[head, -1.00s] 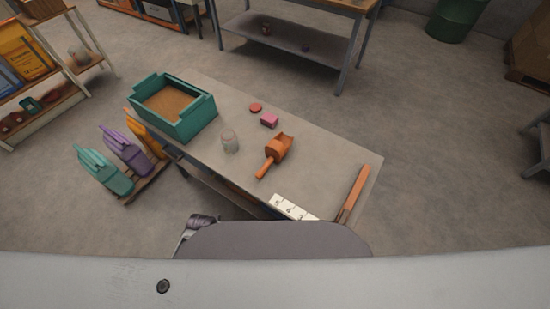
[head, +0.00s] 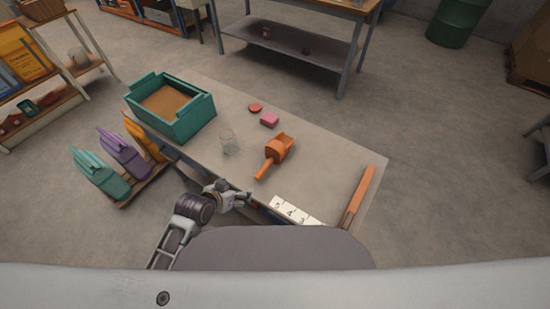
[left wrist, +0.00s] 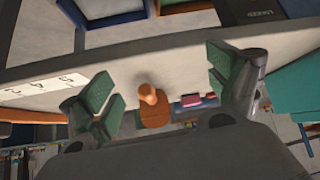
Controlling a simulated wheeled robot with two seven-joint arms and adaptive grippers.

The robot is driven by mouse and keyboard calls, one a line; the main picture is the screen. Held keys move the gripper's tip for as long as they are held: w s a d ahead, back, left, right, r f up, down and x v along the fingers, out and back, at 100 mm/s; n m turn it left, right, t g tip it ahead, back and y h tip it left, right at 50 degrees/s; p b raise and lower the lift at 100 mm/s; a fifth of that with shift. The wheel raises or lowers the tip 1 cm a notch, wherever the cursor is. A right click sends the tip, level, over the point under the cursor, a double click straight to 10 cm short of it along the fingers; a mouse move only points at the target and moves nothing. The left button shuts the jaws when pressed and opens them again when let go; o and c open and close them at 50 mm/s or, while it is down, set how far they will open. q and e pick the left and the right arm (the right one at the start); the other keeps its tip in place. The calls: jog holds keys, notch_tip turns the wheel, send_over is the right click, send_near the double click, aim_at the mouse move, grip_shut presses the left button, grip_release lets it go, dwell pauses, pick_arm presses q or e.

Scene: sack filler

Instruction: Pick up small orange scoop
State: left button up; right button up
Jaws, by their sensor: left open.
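The small orange scoop (head: 275,153) lies on the grey table, its handle towards the near edge. My left gripper (head: 240,196) is at the near table edge, left of and nearer than the handle end, apart from the scoop. In the left wrist view the scoop (left wrist: 152,105) shows handle end first between the two open green-padded fingers (left wrist: 160,85), with nothing held. My right gripper does not show in these views.
On the table (head: 320,165) are a teal bin of brown grain (head: 190,122), a clear jar (head: 228,143), a pink block (head: 269,120), a red disc (head: 255,107), white number cards (head: 292,211) and an orange-brown bar (head: 359,195). Colored sacks (head: 100,175) stand at left.

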aim_at(267, 163)
pick_arm(q)
jog(key=w+d+r+t+h, duration=0.1)
jog(key=d, duration=0.1)
jog(key=w+d+r+m+t+h, duration=0.1)
jog(key=w, duration=0.1)
jog(key=w+d+r+t+h, duration=0.1)
jog(key=d, duration=0.1)
jog(key=shift+w+d+r+m+b, duration=0.25)
jog(key=shift+d+r+m+b, duration=0.05)
jog(key=shift+d+r, duration=0.1)
jog(key=shift+w+d+r+t+h, duration=0.35)
jog(key=shift+d+t+h, duration=0.05)
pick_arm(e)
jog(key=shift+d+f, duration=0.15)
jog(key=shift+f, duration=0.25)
pick_arm(q)
jog(key=shift+x, duration=3.7)
jog(key=shift+w+d+f, duration=0.2)
jog(key=shift+w+d, duration=0.05)
jog(key=shift+w, duration=0.2)
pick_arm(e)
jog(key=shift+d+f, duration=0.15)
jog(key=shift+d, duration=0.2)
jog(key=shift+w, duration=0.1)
